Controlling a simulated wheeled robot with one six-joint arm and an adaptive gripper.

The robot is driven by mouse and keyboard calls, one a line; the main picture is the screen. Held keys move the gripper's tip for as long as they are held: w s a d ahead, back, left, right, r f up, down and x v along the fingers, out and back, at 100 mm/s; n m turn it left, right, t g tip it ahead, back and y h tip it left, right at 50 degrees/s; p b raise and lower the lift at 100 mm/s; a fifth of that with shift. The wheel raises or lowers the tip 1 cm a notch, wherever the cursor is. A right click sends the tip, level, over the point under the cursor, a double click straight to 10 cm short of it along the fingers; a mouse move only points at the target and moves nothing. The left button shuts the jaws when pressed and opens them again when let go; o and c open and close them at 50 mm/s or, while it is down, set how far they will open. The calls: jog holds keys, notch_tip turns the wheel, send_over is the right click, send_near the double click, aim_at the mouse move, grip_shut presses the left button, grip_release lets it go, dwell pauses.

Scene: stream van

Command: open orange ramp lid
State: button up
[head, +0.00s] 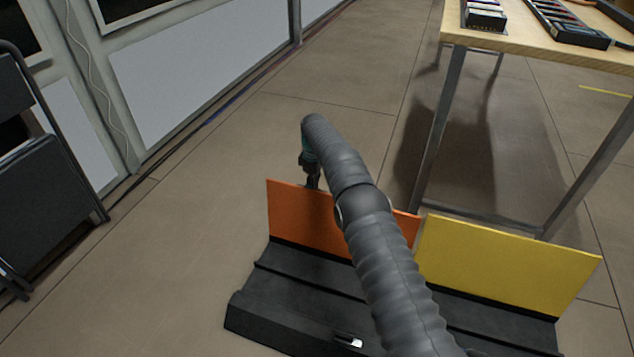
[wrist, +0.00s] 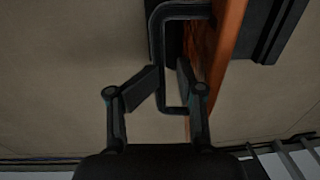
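The orange ramp lid (head: 297,215) stands upright along the far edge of the black ramp base (head: 300,283) in the head view. My arm reaches over it, and my gripper (head: 312,185) is on its far side, partly hidden by the lid. In the wrist view the lid's edge (wrist: 226,45) shows to the right of my gripper (wrist: 168,72). A dark looped handle (wrist: 172,111) stands out from the lid. My fingers are drawn well inward around the handle's bar. A small gap shows between the fingertips, and I cannot tell whether they clamp the bar.
A yellow lid (head: 505,262) stands upright to the right of the orange one. A wooden table (head: 545,45) with metal legs stands behind it. A black folding chair (head: 45,190) is at the left. Open floor (head: 200,220) lies left of the ramp.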

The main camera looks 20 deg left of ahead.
jog(key=shift+s+a+f, duration=0.25)
jog(key=shift+s+f, duration=0.15)
jog(key=shift+f, duration=0.35)
jog(key=shift+r, duration=0.15)
jog(key=shift+w+d+r, duration=0.2)
jog(key=shift+w+d, duration=0.15)
jog(key=shift+r, duration=0.25)
jog(key=shift+w+r, duration=0.2)
jog(key=shift+r, duration=3.2)
